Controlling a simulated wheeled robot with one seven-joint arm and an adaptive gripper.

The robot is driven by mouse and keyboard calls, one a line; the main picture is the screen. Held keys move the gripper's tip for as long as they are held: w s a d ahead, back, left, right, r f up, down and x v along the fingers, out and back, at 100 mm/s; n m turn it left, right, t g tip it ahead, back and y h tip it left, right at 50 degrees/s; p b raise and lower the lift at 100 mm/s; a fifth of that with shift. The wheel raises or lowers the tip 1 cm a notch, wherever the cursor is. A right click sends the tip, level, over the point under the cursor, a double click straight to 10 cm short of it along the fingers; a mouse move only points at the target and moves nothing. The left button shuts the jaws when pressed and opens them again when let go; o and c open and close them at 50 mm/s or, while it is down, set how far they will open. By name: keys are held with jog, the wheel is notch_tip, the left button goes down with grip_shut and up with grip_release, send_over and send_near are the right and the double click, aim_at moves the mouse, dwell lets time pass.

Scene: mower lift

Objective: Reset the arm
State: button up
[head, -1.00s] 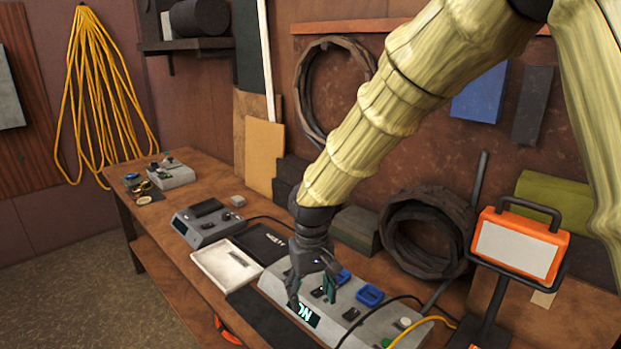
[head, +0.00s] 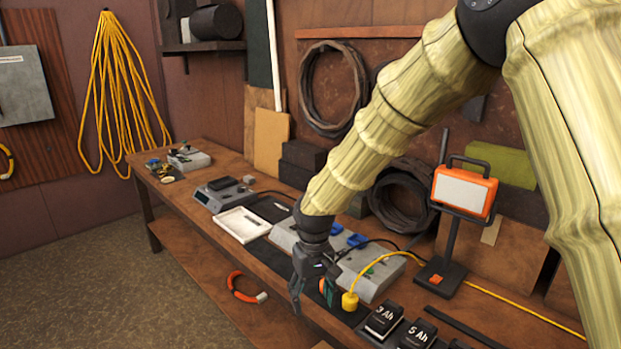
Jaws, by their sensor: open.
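My gripper (head: 313,290) hangs at the end of my yellowish, ribbed arm and points down. It is open, with its fingers apart above the front part of the workbench. Nothing shows between the fingers. A grey control box (head: 372,277) with blue parts on top stands just behind it, partly hidden by the gripper and wrist. A yellow plug (head: 350,301) on a yellow cable is just right of the fingers. I cannot tell whether they touch.
A white tray (head: 243,225) and a grey device (head: 222,194) lie farther left on the bench (head: 190,210). An orange work lamp (head: 463,192) stands at the right. Black battery packs (head: 383,321) sit at the front right. An orange-handled item (head: 243,290) lies below the bench top.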

jog(key=s+d+f+y, duration=0.1)
jog(key=s+d+f, duration=0.2)
jog(key=s+f, duration=0.75)
jog(key=s+d+f+m, duration=0.1)
jog(key=s+d+f, duration=0.35)
jog(key=f, duration=0.45)
jog(key=s+d+f+m, duration=0.1)
jog(key=s+d+f, duration=0.3)
jog(key=f, duration=0.5)
jog(key=s+d+f, duration=0.2)
jog(key=s+d, duration=0.1)
jog(key=s, duration=0.5)
jog(key=s+d+f+m, duration=0.1)
jog(key=s+d+f, duration=0.2)
jog(key=s, duration=0.6)
jog(key=s+d+f+m+h, duration=0.1)
jog(key=s+d+f, duration=0.2)
jog(key=s, duration=0.6)
jog(key=shift+d+t, duration=0.3)
jog(key=shift+d, duration=0.6)
